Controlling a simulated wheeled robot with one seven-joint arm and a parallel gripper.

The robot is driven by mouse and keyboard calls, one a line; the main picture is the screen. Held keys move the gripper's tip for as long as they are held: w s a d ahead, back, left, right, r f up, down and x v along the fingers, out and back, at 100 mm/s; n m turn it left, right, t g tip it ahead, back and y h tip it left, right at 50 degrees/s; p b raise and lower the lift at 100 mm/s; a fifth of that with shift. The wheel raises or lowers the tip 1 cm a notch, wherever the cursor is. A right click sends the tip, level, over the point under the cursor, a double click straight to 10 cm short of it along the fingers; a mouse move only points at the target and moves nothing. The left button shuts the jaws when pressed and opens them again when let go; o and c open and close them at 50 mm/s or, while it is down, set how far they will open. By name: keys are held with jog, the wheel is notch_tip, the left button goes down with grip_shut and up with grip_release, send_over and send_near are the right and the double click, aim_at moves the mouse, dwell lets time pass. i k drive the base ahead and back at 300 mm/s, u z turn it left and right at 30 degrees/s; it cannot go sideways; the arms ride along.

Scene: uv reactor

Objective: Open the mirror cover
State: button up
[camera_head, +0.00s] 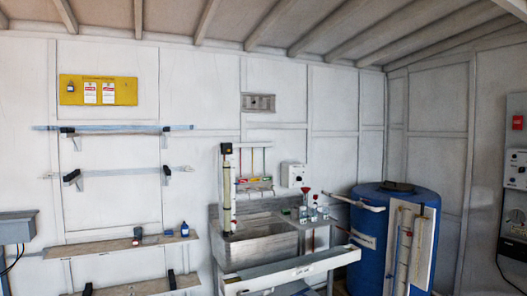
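A long pale bar-like cover (292,271) with a small dark marking on its face lies at the lower middle, in front of the sink. It looks like the mirror cover, but I cannot tell for sure. It slants up to the right and appears shut; no mirror surface shows. My gripper and arm are not in view.
A grey sink (256,228) stands behind the cover, with a vertical tube (227,188) at its left. A blue tank (370,235) stands at the right. A wall shelf (112,246) holds small bottles at the left. A grey box (17,228) sits at the left edge.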

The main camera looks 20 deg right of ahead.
aim_at(227, 147)
jog(key=z, duration=0.1)
jog(key=i, duration=0.6)
jog(key=u, duration=0.6)
jog(key=i, duration=1.6)
jog(key=z, duration=0.8)
jog(key=i, duration=1.35)
jog(key=z, duration=0.8)
